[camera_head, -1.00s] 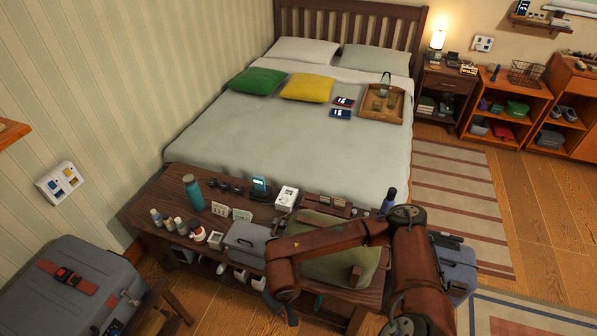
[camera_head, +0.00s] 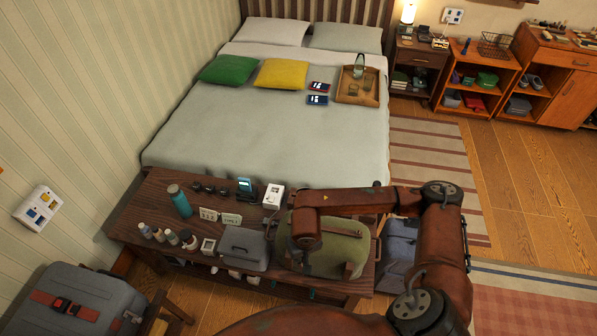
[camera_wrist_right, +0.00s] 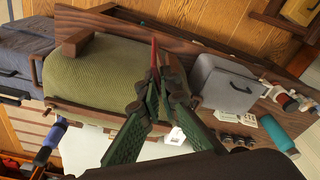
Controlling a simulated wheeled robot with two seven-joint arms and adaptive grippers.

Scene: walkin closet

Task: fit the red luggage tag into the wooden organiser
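In the right wrist view, a thin red strip, likely the red luggage tag (camera_wrist_right: 154,53) seen edge-on, stands at the fingertips of my right gripper (camera_wrist_right: 160,78). The fingers are close together and look shut on it, over the green cushion. In the head view my right arm reaches across the bench, and its wrist (camera_head: 305,232) is above the cushion; the fingers are mostly hidden there. I cannot clearly make out the wooden organiser; my arm covers part of the bench top. My left gripper is not in view.
The wooden bench (camera_head: 140,217) carries a green cushion (camera_head: 335,252), a grey case (camera_head: 243,248), a teal bottle (camera_head: 180,201), small bottles, cards and a white box (camera_head: 273,196). The bed (camera_head: 270,135) stands behind it. A grey suitcase (camera_head: 75,300) is at lower left.

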